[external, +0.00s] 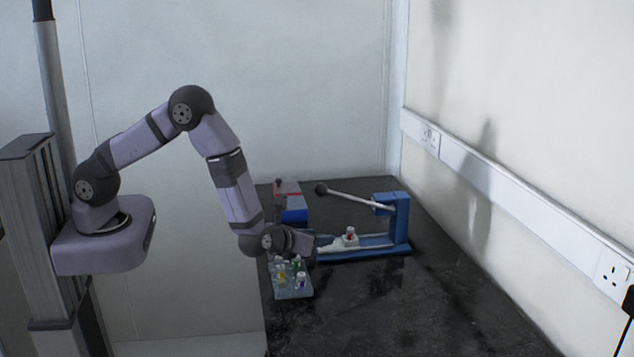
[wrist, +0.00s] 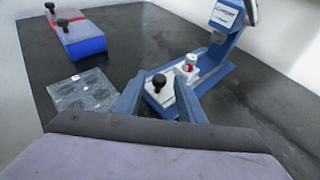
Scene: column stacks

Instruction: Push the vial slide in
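The vial slide is a white carriage (wrist: 165,92) with a black knob (wrist: 158,81), on the blue press base (wrist: 215,75). A vial with a red cap (wrist: 190,63) stands upright in the carriage; it also shows in the external view (external: 350,236). The carriage sits outside the press's upright head (external: 392,203), on the side towards my gripper. My gripper (wrist: 158,100) is open and empty, its two fingers apart on either side of the knob in the wrist view. Whether they touch the slide I cannot tell. In the external view my arm hides the slide's near end.
A rack (external: 293,291) of several vials with coloured caps stands in front of my gripper. The press lever (external: 355,199) is raised.

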